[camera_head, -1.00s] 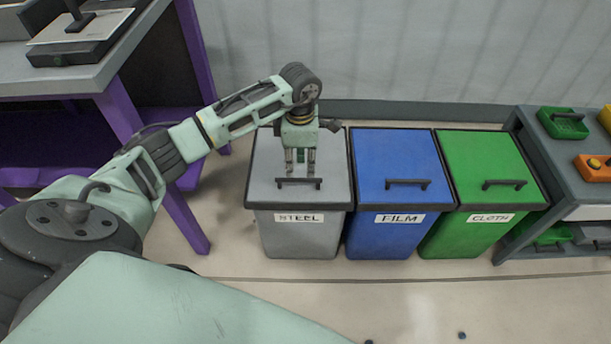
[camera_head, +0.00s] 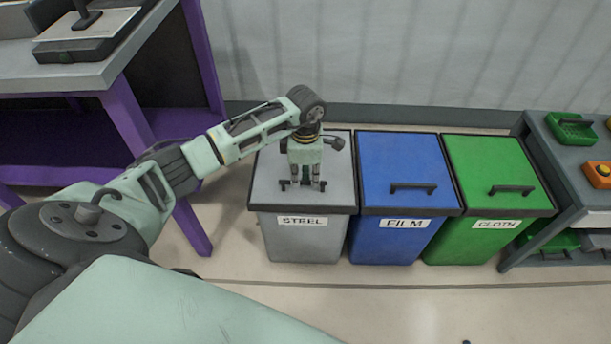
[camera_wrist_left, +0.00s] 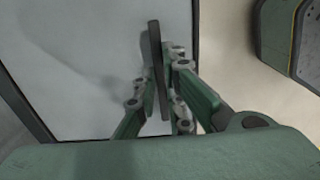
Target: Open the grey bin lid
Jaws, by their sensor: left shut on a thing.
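The grey bin (camera_head: 300,240), labelled STEEL, stands at the left of a row of three, with its grey lid (camera_head: 268,180) down. A dark bar handle (camera_head: 284,185) is on the lid near its front edge. My left gripper (camera_head: 303,186) reaches down from above and is shut on this handle, hiding its middle. In the left wrist view, the handle (camera_wrist_left: 157,65) runs between the two fingers (camera_wrist_left: 160,105), with the pale lid (camera_wrist_left: 90,60) behind. My right gripper is not in view.
A blue bin (camera_head: 400,170) labelled FILM and a green bin (camera_head: 490,165) labelled CLOTH stand close to the right. A grey shelf (camera_head: 560,165) is at far right. A purple-legged table (camera_head: 125,110) stands at left, and a wall is behind the bins.

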